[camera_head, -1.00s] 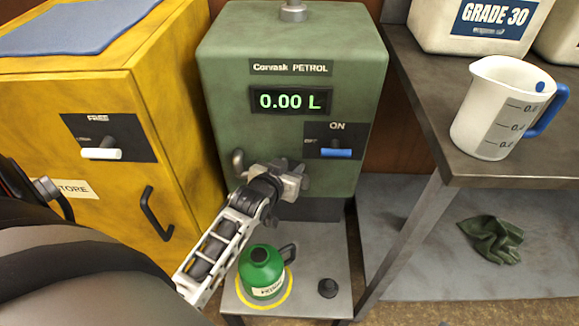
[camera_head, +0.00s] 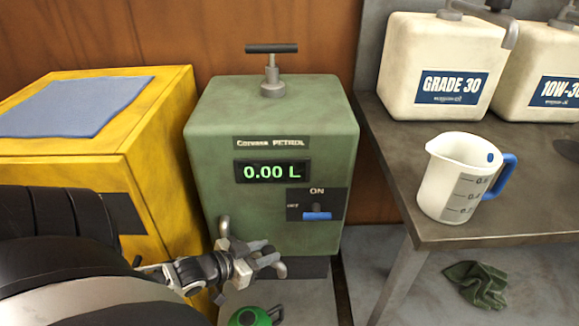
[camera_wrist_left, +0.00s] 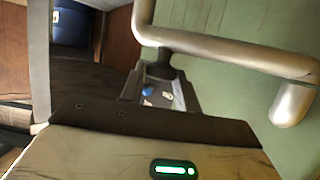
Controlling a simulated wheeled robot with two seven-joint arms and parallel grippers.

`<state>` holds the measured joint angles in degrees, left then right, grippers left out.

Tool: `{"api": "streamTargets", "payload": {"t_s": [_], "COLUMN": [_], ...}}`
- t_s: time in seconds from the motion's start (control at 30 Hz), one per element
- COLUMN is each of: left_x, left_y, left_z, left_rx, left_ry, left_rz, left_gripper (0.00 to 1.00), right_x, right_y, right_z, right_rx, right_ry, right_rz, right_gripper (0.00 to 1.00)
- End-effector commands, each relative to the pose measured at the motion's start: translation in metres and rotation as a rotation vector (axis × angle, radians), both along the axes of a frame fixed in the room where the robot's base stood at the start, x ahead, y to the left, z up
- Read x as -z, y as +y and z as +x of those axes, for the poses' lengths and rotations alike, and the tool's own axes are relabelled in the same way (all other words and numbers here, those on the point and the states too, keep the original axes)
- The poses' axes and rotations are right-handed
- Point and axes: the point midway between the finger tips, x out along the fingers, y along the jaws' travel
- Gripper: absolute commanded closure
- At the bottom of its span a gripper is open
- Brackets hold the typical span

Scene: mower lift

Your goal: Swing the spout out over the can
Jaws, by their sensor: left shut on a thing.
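The spout (camera_head: 224,227) is a bent grey metal pipe low on the front of the green petrol pump (camera_head: 240,130). It runs to the right along the pump front, its end (camera_head: 282,268) turned down. In the left wrist view the pipe (camera_wrist_left: 225,50) crosses the upper right in front of the green panel. My left gripper (camera_head: 258,264) is shut on the spout; its fingers partly hide the pipe. The green can (camera_head: 243,317) stands below the gripper, mostly cut off by the frame's bottom edge. My right gripper is not in view.
The pump display (camera_head: 272,171) reads 0.00 L, above a blue switch (camera_head: 317,215) marked ON. A yellow cabinet (camera_head: 160,170) stands left. On the right, a bench (camera_head: 390,170) holds a measuring jug (camera_head: 455,185) and white containers (camera_head: 440,65); a green cloth (camera_head: 475,285) lies below.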

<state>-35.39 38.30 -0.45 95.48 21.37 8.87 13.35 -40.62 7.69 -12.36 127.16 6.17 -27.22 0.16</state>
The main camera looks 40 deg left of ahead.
Motion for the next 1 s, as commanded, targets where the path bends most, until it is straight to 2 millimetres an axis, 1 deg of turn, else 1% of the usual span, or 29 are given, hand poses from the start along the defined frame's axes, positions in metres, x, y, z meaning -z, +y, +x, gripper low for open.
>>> {"api": "streamTargets", "payload": {"t_s": [0.03, 0.1, 0.37, 0.63, 1.0], "left_x": [0.0, 0.001, 0.001, 0.001, 0.001], "left_y": [0.001, 0.001, 0.0, 0.0, -0.001], "left_z": [-0.008, -0.016, -0.034, -0.041, -0.042], "left_rx": [0.041, 0.09, 0.233, 0.301, 0.311], "left_ry": [0.006, 0.005, 0.002, -0.001, -0.002], "left_rz": [0.004, 0.002, -0.002, -0.004, -0.002], "left_gripper": [1.0, 1.0, 1.0, 1.0, 1.0], "right_x": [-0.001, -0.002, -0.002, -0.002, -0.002], "right_y": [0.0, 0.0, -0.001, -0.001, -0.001], "right_z": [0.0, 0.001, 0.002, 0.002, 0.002], "right_rx": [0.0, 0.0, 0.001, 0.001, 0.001], "right_ry": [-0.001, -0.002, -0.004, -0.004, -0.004], "right_rz": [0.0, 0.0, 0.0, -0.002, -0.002], "right_gripper": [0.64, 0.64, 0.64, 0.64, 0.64]}}
